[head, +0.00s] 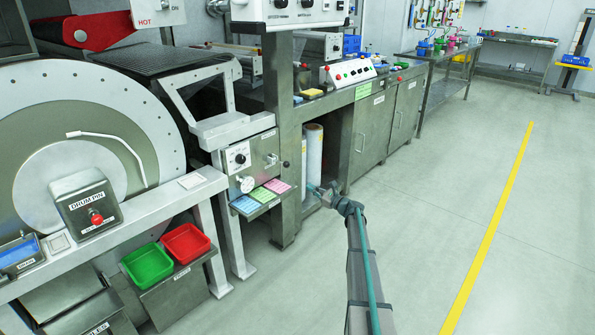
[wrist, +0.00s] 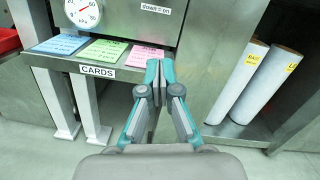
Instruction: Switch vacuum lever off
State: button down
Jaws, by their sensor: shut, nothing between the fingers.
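The grey steel vacuum panel (head: 262,152) is at the centre left of the head view, with a dial (head: 237,156) and a round gauge (head: 246,184). A small lever-like fitting (head: 271,160) sits on its right part; its position is too small to tell. The wrist view shows the gauge (wrist: 83,11) and a label reading "down=on" (wrist: 155,8); no lever shows there. My gripper (wrist: 159,68) is shut and empty, in front of the card shelf's right end. In the head view my gripper (head: 313,188) is to the right of the panel and lower.
Blue, green and pink cards lie on the card shelf (wrist: 98,73) below the panel. White rolls (wrist: 238,84) stand in an open bay to the right. A steel post (head: 284,130) stands between the panel and the bay. Green (head: 147,264) and red (head: 186,243) trays are at left.

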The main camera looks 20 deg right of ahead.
jog(key=shift+s+a+m, duration=0.1)
jog(key=shift+a+m, duration=0.15)
jog(key=shift+m, duration=0.05)
jog(key=shift+r, duration=0.1)
jog(key=b, duration=0.1)
send_near(280, 162)
jog(key=w+f, duration=0.3)
jog(key=shift+w+a+r, duration=0.2)
jog(key=shift+a+r, duration=0.1)
jog(key=shift+a, duration=0.25)
jog(key=shift+r, duration=0.15)
